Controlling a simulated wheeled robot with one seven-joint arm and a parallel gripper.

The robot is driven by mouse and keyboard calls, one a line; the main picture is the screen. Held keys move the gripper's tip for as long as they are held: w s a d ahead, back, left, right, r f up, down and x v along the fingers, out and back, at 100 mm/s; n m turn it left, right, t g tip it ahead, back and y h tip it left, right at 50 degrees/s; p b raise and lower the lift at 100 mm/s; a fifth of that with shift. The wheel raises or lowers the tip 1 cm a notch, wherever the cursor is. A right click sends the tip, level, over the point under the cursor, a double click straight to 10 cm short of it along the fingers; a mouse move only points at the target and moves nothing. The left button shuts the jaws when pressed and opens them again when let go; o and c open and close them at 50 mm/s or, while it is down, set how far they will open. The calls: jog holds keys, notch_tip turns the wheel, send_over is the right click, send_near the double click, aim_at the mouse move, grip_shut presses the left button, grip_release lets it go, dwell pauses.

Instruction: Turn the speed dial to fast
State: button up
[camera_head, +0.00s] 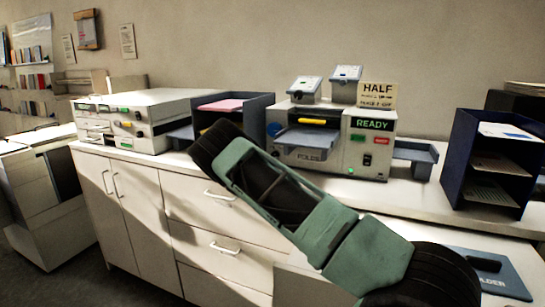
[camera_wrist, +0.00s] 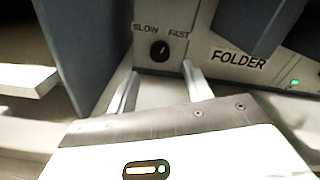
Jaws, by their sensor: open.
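The speed dial (camera_wrist: 159,50) is a small round black knob on the folder's pale front panel, between the words SLOW and FAST. A small light mark shows on it, but I cannot tell exactly where it points. My gripper (camera_wrist: 160,84) is open and empty, its two pale fingers spread below the dial, one to each side. The fingers appear short of the knob, with no contact visible. In the head view the folder (camera_head: 338,150) stands on the counter with a green READY display; my arm crosses in front, and I cannot make out the dial or fingertips there.
A dark blue-grey upright panel (camera_wrist: 82,50) stands close left of the dial. The folder's tray (camera_head: 305,138) juts out from its front. A white machine (camera_head: 130,118) stands farther left on the counter, and a dark blue shelf unit (camera_head: 463,160) stands at right.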

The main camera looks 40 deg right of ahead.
aim_at(275, 155)
jog(key=p+x, duration=0.1)
jog(key=x, duration=0.4)
jog(key=shift+w+d, duration=0.15)
jog(key=shift+d, duration=0.25)
jog(key=c, duration=1)
